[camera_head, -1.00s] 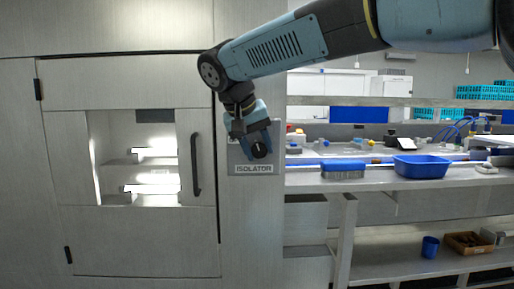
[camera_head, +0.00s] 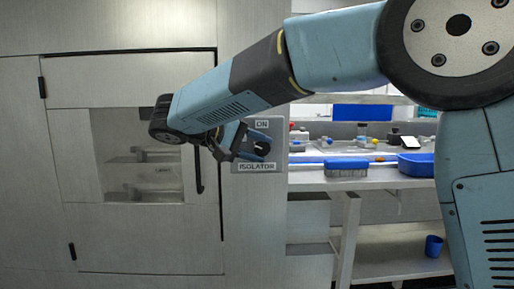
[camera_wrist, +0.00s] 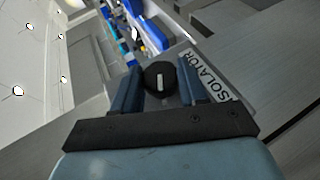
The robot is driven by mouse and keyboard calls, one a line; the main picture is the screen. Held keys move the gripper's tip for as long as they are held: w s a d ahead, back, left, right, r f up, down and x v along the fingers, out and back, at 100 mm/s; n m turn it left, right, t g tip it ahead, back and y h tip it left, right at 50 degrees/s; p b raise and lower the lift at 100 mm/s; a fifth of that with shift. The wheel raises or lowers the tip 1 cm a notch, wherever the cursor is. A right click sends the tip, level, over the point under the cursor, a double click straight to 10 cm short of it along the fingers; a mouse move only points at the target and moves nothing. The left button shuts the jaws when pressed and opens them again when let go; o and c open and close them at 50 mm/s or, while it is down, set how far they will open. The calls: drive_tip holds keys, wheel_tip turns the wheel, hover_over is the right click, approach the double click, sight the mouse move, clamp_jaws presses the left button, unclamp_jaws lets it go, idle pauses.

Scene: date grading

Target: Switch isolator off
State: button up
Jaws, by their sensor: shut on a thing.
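The isolator is a grey wall panel (camera_head: 298,136) with an "ON" label at its top and an "ISOLATOR" label (camera_head: 257,167) at its bottom. Its round black knob (camera_wrist: 160,78) has a white pointer line and sits between my gripper's fingers in the wrist view. My gripper (camera_head: 262,147) lies sideways across the panel in the head view, coming from the left, and is shut on the knob. My fingers and wrist hide part of the panel face. The "ISOLATOR" lettering also shows beside the right finger in the wrist view.
A cabinet with a black vertical handle (camera_head: 199,165) and an unlit, windowed interior is left of the panel. To the right, a bench holds a blue brush-like block (camera_head: 346,167) and a blue tray (camera_head: 416,164). A blue cup (camera_head: 433,246) stands on the lower shelf.

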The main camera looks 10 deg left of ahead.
drive_tip(key=shift+a+f+h, duration=0.1)
drive_tip(key=shift+f+h, duration=0.1)
drive_tip(key=shift+h, duration=0.2)
drive_tip(key=o, duration=1.1)
drive_tip(key=shift+r, duration=0.1)
drive_tip(key=shift+c, duration=0.2)
drive_tip(key=v, duration=1.3)
drive_tip(key=shift+s+a, duration=0.2)
drive_tip(key=shift+s, duration=0.15)
